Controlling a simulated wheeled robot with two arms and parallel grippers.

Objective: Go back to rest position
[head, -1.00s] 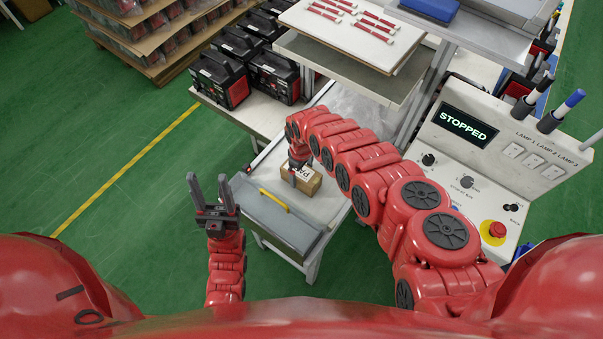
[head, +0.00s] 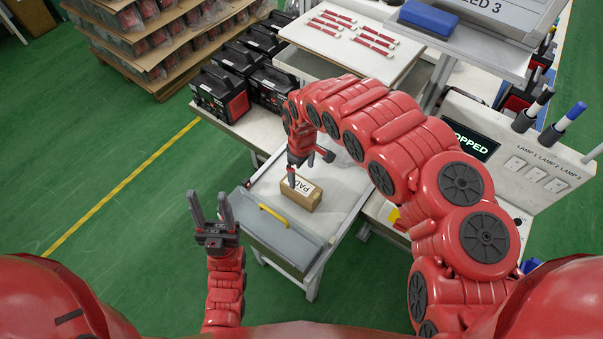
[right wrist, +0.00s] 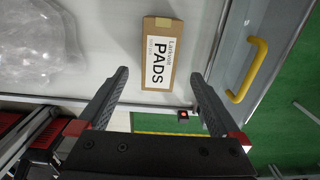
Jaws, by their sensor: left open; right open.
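My left gripper (head: 213,212) is open and empty, pointing up above the green floor left of the cart. My right arm reaches over from the right, and my right gripper (head: 303,172) is above the small cart (head: 325,232). In the right wrist view the right gripper (right wrist: 155,98) is open, with nothing between its fingers. A cardboard box labelled PADS (head: 301,192) lies on the cart's top, just below the right gripper. It also shows whole in the right wrist view (right wrist: 158,55), apart from the fingers.
The cart has a yellow handle (head: 273,214). A control panel (head: 490,165) stands close to my right arm, partly hidden by it. Black and red machines (head: 220,92) fill a bench at the back. Clear plastic (right wrist: 45,40) lies near the box. Green floor at left is free.

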